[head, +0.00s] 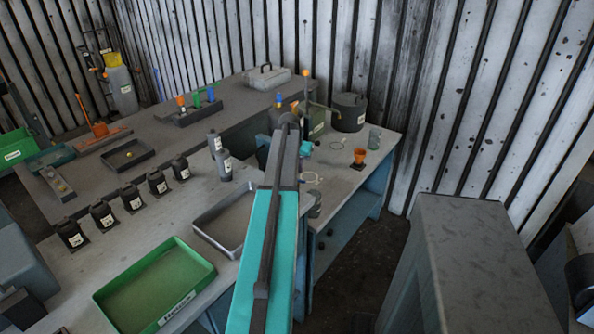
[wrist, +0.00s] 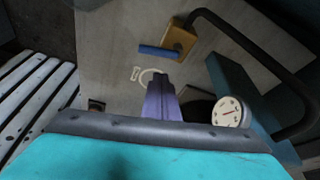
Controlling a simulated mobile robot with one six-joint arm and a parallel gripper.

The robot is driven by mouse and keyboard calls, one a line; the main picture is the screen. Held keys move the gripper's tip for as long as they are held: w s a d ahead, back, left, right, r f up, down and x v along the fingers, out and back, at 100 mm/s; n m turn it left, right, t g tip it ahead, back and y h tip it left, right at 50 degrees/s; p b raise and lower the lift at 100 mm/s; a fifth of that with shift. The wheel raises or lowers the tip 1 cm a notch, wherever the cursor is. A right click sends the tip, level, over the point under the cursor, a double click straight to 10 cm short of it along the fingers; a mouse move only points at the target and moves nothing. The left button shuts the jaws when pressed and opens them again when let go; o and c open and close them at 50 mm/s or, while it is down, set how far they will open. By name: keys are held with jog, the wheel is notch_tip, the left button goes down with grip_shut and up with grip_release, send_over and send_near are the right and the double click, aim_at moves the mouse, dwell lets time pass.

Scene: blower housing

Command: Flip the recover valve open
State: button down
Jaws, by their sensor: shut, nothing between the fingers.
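A valve with a brass-coloured body (wrist: 180,40) and a blue lever (wrist: 158,52) shows in the wrist view, on a dark bent pipe. No label on it is readable, so I cannot tell whether it is the recover valve. In the head view a small blue and orange fitting (head: 279,101) stands at the back, behind my arm. My gripper (wrist: 161,80) shows in the wrist view as narrow purple fingers, shut and empty. In the picture its tips lie below the blue lever and appear apart from it. In the head view my arm largely hides the gripper.
A round white gauge (wrist: 229,112) sits right of my gripper, and the dark pipe (wrist: 265,55) curves around that side. A dark canister (head: 348,112) and an orange cup (head: 359,157) stand on the right bench. A green tray (head: 205,258) and dark bottles occupy the left bench.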

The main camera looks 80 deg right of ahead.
jog(key=d+b+v, duration=0.1)
jog(key=d+v, duration=0.1)
jog(key=v, duration=0.8)
jog(key=shift+s+r, duration=0.25)
jog(key=shift+r, duration=0.3)
jog(key=shift+s, duration=0.1)
dwell(0.3)
